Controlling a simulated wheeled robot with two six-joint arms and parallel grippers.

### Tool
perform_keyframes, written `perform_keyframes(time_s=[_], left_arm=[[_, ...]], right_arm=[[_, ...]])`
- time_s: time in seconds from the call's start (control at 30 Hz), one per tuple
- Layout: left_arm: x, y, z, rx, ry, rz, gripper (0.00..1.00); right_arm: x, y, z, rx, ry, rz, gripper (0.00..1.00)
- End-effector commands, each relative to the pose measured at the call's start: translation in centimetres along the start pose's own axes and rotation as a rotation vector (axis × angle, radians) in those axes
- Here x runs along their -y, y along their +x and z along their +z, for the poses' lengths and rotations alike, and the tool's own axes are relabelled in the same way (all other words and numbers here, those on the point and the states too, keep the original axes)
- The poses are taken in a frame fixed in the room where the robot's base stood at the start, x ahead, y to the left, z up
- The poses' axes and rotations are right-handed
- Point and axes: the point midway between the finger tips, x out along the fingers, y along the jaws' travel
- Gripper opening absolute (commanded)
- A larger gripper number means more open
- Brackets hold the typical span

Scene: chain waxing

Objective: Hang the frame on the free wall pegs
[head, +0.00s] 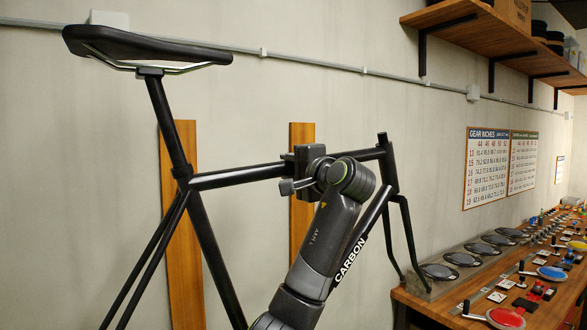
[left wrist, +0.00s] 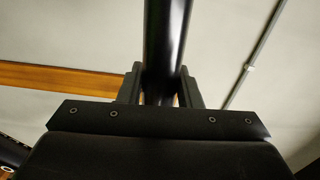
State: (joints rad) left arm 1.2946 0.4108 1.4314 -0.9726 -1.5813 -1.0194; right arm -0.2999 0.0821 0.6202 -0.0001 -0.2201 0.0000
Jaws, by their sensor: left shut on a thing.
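The black bicycle frame (head: 236,177), with a saddle (head: 147,45) on its seat post, a fork and "CARBON" lettering on the down tube, is held up in front of the wall. My left gripper (head: 308,165) is shut on its top tube. In the left wrist view, the gripper's jaws (left wrist: 161,88) clasp the dark tube (left wrist: 167,40) from both sides. Two upright wooden boards (head: 183,250) and (head: 300,225) are on the wall behind the frame. I cannot make out any pegs on them. My right gripper is not in view.
A wooden workbench (head: 445,308) at the right carries a row of round dishes and coloured parts, close to the fork. A shelf (head: 465,35) on brackets is at the upper right. A conduit (head: 300,60) runs along the wall. Charts (head: 486,165) hang above the bench.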

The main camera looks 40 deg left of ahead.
Motion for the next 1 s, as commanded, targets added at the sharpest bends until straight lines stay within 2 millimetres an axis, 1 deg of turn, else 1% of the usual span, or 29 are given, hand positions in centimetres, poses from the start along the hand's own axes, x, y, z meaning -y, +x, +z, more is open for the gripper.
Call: perform_keyframes(time_s=[0.03,0.43,1.0], left_arm=[[0.7,0.2,0.1,0.0,-0.007,-0.011,0.0],[0.6,2.0,0.1,0.0,-0.006,-0.01,0.0],[0.6,4.6,0.1,-0.002,-0.008,-0.008,0.0]], right_arm=[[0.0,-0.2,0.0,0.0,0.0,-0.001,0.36],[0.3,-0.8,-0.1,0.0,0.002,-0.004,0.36],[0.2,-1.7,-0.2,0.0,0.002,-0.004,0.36]])
